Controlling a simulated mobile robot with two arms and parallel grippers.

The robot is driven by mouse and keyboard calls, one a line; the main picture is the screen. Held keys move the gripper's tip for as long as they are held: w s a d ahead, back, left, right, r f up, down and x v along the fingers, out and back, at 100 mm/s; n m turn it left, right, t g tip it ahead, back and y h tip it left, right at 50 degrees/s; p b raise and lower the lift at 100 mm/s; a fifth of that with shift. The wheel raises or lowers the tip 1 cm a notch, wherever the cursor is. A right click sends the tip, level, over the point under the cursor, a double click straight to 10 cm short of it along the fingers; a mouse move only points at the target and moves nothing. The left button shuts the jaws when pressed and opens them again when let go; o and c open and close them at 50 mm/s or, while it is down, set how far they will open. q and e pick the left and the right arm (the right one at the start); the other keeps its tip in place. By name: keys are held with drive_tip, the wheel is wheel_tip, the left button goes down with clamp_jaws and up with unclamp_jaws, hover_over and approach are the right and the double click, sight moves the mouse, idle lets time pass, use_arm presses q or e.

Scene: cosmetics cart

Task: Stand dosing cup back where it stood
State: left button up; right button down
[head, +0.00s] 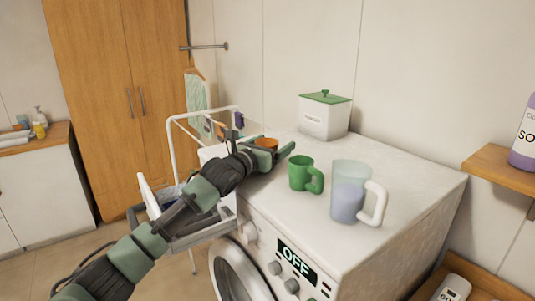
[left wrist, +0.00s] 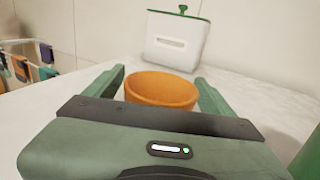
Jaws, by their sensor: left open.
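The orange cup (head: 266,143), which I take as the dosing cup, is at the back left of the washing machine's white top (head: 300,230). It looks upright. My left gripper (head: 272,151) is around it, open. In the left wrist view the cup (left wrist: 162,91) sits between the two spread green fingers (left wrist: 160,80), with a gap visible on each side. The cup's lower part is hidden by my gripper, so I cannot tell whether it rests fully on the top. My right gripper is not in view.
A green mug (head: 302,174) and a translucent mug with liquid (head: 350,192) stand right of my gripper. A white box with green lid (head: 325,115) stands behind. A drying rack (head: 172,145) stands left.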

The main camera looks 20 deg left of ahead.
sight(272, 144)
use_arm(q)
drive_tip(key=shift+s, duration=0.15)
drive_tip(key=shift+c, duration=0.5)
drive_tip(key=c, duration=1.4)
drive_tip(key=shift+c, duration=0.2)
drive_tip(key=shift+a+r, duration=0.1)
drive_tip(key=shift+r, duration=0.65)
wheel_tip(272, 144, up, 19)
drive_tip(key=b, duration=0.1)
drive_tip(key=shift+f+b, duration=0.15)
drive_tip(key=shift+b, duration=0.15)
